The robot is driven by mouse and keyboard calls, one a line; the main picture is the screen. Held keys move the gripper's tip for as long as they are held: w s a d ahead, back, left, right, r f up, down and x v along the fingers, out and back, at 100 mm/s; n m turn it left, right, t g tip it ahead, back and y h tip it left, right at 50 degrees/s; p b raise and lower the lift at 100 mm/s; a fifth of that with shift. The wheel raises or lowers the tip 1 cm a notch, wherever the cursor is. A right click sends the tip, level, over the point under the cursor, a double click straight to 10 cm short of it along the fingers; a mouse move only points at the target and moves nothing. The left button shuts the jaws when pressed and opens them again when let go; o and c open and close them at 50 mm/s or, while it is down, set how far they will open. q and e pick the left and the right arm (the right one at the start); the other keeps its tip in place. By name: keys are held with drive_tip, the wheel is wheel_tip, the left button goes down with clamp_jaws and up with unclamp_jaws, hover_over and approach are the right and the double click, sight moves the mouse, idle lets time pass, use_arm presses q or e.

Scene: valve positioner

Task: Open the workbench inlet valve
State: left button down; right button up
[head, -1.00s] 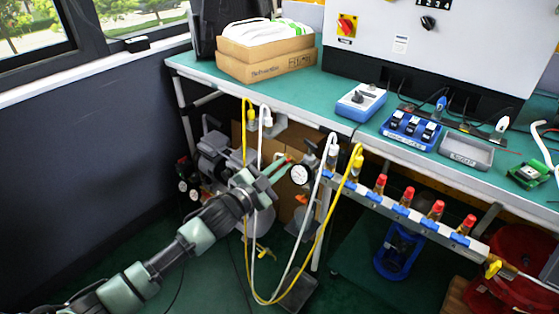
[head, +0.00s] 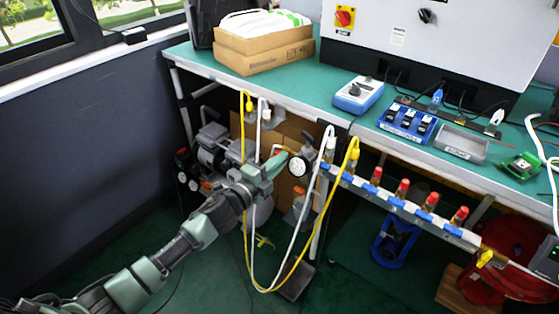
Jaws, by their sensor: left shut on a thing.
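My left gripper (head: 271,168) reaches in from the lower left to the underside of the workbench's front edge. Its jaws are shut on the inlet valve handle, just left of a round white pressure gauge (head: 298,168). The fingers hide most of the handle, so its angle cannot be told. A small orange-yellow part (head: 284,149) shows just above the fingertips. My right gripper is not in view.
The green workbench (head: 290,88) stands over the valve. Yellow (head: 241,125) and white (head: 259,135) hoses hang close around the gripper. A manifold (head: 400,208) with several red-topped fittings lies to the right. A compressor (head: 212,145) stands behind.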

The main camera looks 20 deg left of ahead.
use_arm(q)
drive_tip(key=shift+f+m, duration=0.15)
drive_tip(key=shift+m, duration=0.35)
drive_tip(key=c, duration=1.5)
unclamp_jaws()
